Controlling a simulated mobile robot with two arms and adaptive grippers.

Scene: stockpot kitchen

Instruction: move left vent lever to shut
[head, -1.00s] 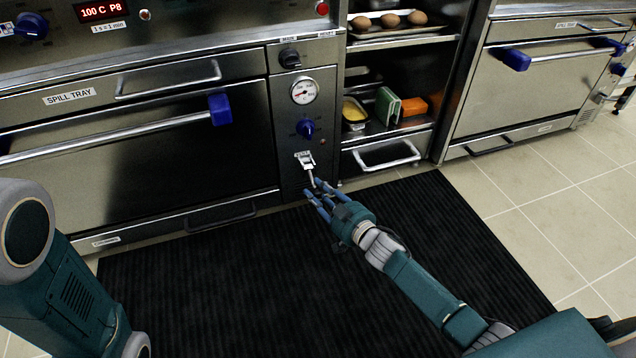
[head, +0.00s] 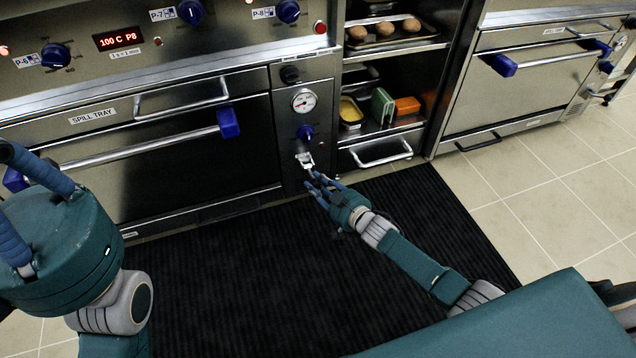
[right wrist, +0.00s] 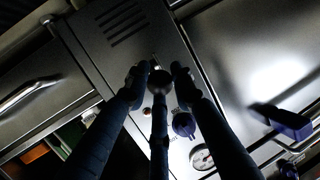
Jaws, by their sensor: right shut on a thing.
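The vent lever sits low on the narrow oven control panel, with a white bracket (head: 305,160) showing in the head view. My right gripper (head: 316,183) is just below that bracket, shut on the lever. In the right wrist view a dark round lever end (right wrist: 160,80) shows between the blue fingertips of the right gripper (right wrist: 158,76). The fingers hide most of the lever. My left gripper (head: 20,205) is at the far left, in front of the left oven. Its finger ends are cut off by the frame edge, so its opening is unclear.
A blue knob (head: 306,133) and a round gauge (head: 304,101) are above the bracket. A rack (head: 395,130) with trays of food stands to the right. The left oven's door handle (head: 140,145) sticks out. The black floor mat (head: 250,260) is clear.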

